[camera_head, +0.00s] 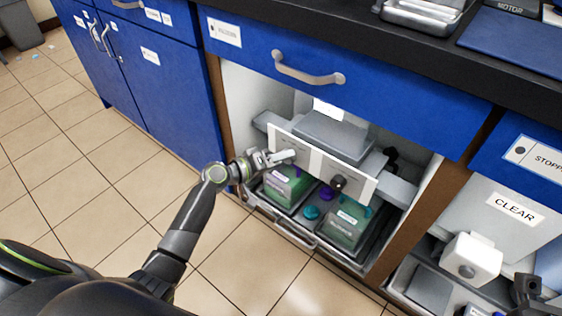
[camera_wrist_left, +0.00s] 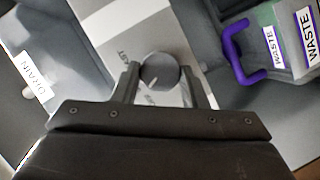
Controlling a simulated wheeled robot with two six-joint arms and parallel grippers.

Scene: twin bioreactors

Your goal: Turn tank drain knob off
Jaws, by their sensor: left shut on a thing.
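My left gripper (camera_head: 280,157) reaches into the open cabinet bay at the left white panel (camera_head: 318,161). In the left wrist view its fingers (camera_wrist_left: 160,84) are shut around a round grey knob (camera_wrist_left: 160,70), one finger on each side. The knob has a small pale pointer mark toward its lower left. "FAST" is printed beside it; other print is partly hidden by the finger. A "DRAIN" label (camera_wrist_left: 34,76) is on a pale surface to the left. A second, dark knob (camera_head: 338,183) sits on the panel's right part. My right gripper cannot be made out.
A "WASTE" container (camera_wrist_left: 284,45) shows in the wrist view. A blue drawer (camera_head: 360,90) overhangs the bay. Tiled floor (camera_head: 130,190) is clear at left.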

